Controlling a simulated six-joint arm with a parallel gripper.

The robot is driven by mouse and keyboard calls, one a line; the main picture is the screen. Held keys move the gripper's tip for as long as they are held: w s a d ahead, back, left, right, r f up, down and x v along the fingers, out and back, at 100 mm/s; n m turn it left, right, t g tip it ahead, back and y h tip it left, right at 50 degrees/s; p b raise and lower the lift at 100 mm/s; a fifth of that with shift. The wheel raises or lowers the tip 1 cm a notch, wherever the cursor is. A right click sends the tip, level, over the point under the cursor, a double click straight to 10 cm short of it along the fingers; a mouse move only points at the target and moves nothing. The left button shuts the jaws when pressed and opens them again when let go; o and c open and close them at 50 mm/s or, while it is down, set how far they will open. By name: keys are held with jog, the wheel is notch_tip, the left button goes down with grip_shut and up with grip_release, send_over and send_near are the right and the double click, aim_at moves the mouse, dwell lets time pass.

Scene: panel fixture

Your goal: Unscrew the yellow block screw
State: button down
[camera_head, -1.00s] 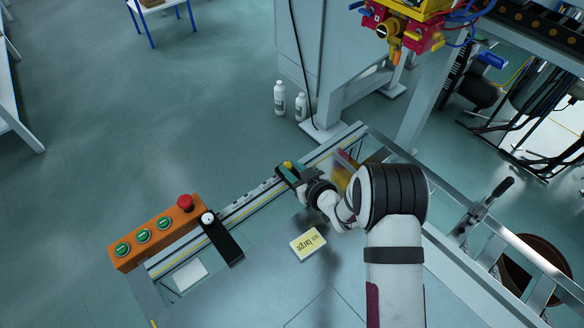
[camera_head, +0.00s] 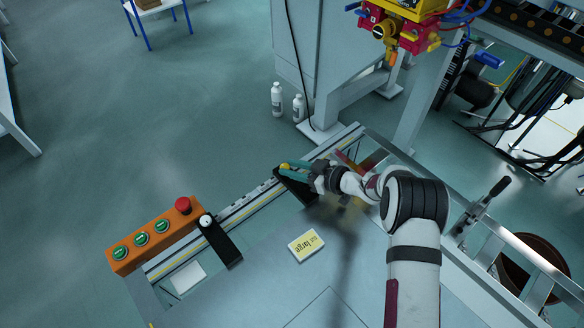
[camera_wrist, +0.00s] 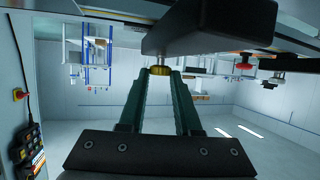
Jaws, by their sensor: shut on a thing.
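The yellow block screw (camera_head: 285,166) shows as a small yellow tip at the end of my gripper's teal fingers in the head view. In the wrist view the yellow screw (camera_wrist: 160,70) sits between the two fingertips, with a short pale shaft above it meeting the black block (camera_wrist: 215,25). My gripper (camera_wrist: 160,74) is shut on the screw. In the head view my gripper (camera_head: 288,168) lies over the black block (camera_head: 296,188) on the rail, coming in from the right. The fingers partly hide the screw and block.
An aluminium rail (camera_head: 240,208) runs along the panel edge. Another black block (camera_head: 220,240) with a white knob sits on it, near an orange button box (camera_head: 155,235).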

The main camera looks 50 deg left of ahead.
jog(key=shift+r, duration=0.1)
jog(key=c, duration=0.6)
grip_release()
jog(key=v, duration=1.5)
jog(key=shift+w+d, duration=0.15)
jog(key=shift+d, duration=0.2)
jog(key=shift+r, duration=0.1)
